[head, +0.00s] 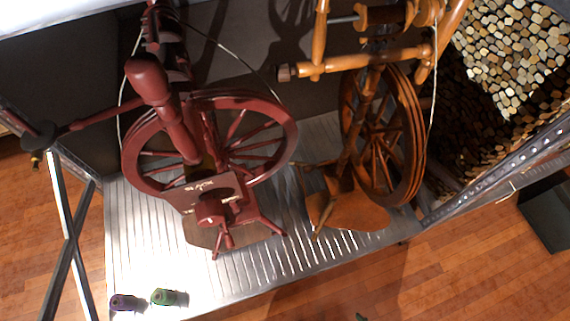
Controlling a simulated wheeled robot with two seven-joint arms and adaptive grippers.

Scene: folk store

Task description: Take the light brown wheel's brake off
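The light brown spinning wheel (412,120) stands at the right of the metal platform, its wheel seen nearly edge-on. Its wooden crossbar (375,60) ends at the left in a darker knob (284,73). A pale cord (434,95) hangs down on its right side. Its flat wooden foot (350,213) rests low on the platform. I cannot make out which part is the brake. The top of this wheel is cut off by the picture's upper edge. Neither of my grippers can be made out in the head view.
A dark red spinning wheel (290,130) stands close on the left. The ribbed metal platform (260,275) carries two small spools, purple (125,302) and green (168,297). A metal frame (500,165) and stacked logs (510,60) are at the right. Wooden floor (470,270) is clear in front.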

